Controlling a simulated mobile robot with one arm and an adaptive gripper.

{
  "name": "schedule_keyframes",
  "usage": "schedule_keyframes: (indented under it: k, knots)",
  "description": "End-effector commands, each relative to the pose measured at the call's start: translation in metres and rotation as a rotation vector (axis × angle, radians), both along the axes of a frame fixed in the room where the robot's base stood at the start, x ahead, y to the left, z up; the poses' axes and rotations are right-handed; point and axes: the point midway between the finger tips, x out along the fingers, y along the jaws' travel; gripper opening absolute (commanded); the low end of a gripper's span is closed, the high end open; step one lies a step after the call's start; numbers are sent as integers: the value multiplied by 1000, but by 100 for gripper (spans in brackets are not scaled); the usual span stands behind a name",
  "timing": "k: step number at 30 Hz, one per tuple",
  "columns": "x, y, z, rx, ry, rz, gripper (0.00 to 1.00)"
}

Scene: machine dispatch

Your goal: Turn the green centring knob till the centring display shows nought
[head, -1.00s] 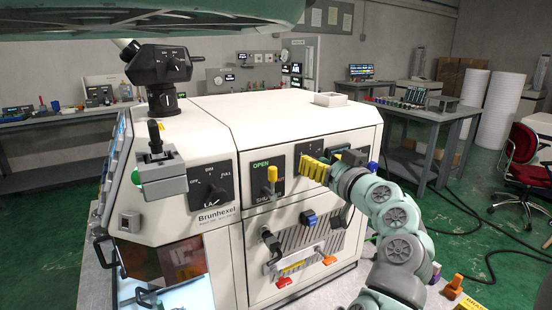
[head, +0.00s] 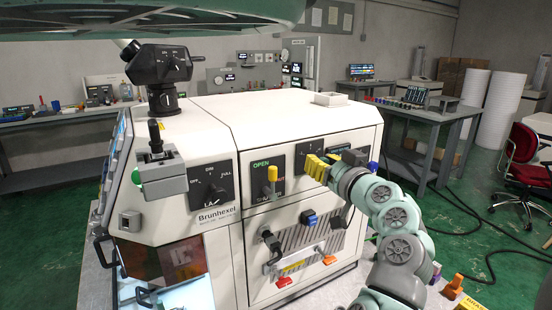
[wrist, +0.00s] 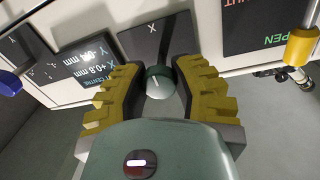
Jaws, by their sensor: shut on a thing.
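The green centring knob (wrist: 158,82) shows in the wrist view as a round dark-green cap with a pale pointer mark, in front of a black plate marked X. My gripper (wrist: 160,88) has its yellow ridged fingers on either side of the knob and is shut on it. In the head view my gripper (head: 316,168) reaches the machine's front panel from the right and hides the knob. The centring display (wrist: 88,62), tilted in the wrist view, reads about X +0.8 mm; its Y line looks negative but its digits are unclear.
A yellow-tipped lever (head: 271,175) stands left of my gripper, by the OPEN label; it also shows in the wrist view (wrist: 300,46). A blue knob (head: 373,167) is to the right. Handles and an orange tab (head: 329,260) stick out below.

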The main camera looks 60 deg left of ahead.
Motion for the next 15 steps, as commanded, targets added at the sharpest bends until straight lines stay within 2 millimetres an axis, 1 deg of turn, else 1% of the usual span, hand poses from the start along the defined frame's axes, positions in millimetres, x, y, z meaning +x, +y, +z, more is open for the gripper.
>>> schedule_keyframes:
  k: [8, 15]
  knots:
    - [0, 0, 1, 9, 100, 1, 0]
    - [1, 0, 1, 25, 287, 1, 0]
